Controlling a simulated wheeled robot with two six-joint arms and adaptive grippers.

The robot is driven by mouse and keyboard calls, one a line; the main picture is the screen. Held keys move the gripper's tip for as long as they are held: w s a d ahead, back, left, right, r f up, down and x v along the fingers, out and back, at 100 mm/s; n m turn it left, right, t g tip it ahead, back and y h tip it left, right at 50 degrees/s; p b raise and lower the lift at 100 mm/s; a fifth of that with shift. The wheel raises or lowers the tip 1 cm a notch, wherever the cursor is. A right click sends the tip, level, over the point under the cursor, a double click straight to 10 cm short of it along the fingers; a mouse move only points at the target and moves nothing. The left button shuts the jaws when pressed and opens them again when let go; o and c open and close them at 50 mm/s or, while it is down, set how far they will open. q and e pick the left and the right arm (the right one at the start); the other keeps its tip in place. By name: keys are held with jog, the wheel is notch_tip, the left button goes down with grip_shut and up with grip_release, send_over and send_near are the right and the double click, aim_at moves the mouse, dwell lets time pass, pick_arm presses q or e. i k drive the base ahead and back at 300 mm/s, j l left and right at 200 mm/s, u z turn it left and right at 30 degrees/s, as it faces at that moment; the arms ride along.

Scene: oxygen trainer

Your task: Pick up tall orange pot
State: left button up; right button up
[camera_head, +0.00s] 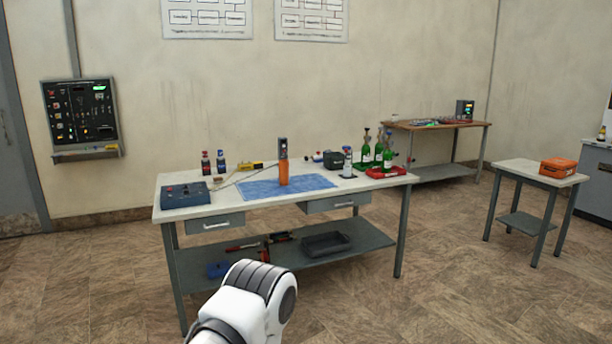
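A tall orange pot (283,172) stands upright on a blue mat (315,183) in the middle of the white-topped workbench. Its lower part is orange and its upper part is dark grey. Nothing touches it from the front. Neither of my grippers shows. Only a white and dark grey link of one of my arms is visible at the bottom, in front of the bench and well apart from the pot.
A blue-grey box (185,196) sits at the bench's left end. A side table (520,168) holds an orange box (558,167). Floor before the bench is open.

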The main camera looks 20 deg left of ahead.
aim_at(283, 164)
jog(key=u, duration=0.95)
jog(key=i+l, duration=0.15)
jog(key=i, duration=0.4)
